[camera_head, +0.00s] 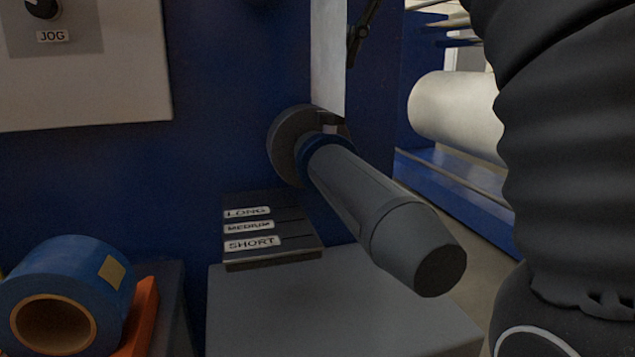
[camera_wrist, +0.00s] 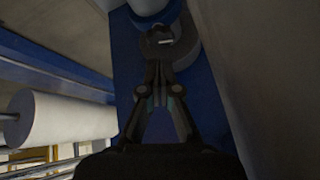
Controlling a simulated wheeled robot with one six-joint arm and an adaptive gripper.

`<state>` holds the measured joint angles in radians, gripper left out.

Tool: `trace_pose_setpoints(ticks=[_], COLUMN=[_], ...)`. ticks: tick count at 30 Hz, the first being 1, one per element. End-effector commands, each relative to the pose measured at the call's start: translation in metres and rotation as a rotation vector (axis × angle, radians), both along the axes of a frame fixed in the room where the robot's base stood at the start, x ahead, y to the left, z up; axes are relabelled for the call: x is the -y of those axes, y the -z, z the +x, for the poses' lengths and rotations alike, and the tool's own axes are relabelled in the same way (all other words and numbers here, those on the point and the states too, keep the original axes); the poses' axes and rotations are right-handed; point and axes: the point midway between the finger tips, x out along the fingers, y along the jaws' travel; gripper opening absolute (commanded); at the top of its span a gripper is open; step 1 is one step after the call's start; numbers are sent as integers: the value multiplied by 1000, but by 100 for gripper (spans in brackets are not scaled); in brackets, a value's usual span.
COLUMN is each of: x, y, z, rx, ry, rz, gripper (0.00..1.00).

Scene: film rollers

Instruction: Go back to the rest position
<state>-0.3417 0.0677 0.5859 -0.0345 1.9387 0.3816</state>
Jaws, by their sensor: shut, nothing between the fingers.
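My gripper (camera_wrist: 160,98) shows in the wrist view with its fingers together and nothing between them. Beyond its fingertips in that view is a blue panel with a dark round fitting, partly hidden by the fingers. In the head view my black-sleeved arm fills the right side, and the gripper is out of frame. A grey roller spindle (camera_head: 365,205) with a blue collar sticks out from a round flange (camera_head: 290,145) on the blue machine wall. No film roll is on the spindle.
A blue film roll (camera_head: 75,275) lies on an orange cradle (camera_head: 140,320) at lower left. A rack labelled LONG, MEDIUM and SHORT (camera_head: 265,235) stands by a grey block (camera_head: 330,310). A white roll (camera_head: 455,110) is behind my arm; a white roll (camera_wrist: 60,120) shows in the wrist view.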

Motion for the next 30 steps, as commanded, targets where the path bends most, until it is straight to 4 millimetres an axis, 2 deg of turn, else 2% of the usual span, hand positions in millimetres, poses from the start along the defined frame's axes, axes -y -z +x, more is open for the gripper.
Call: trace_pose_setpoints(ticks=[10,16,23,30], x=[3,26,72,117], y=[1,15,56,116], z=[0,-1,-7,-25], rx=[2,33,96,163], ry=[5,60,163,255], rz=[-1,-9,-38,-81], gripper=[0,0,0,0])
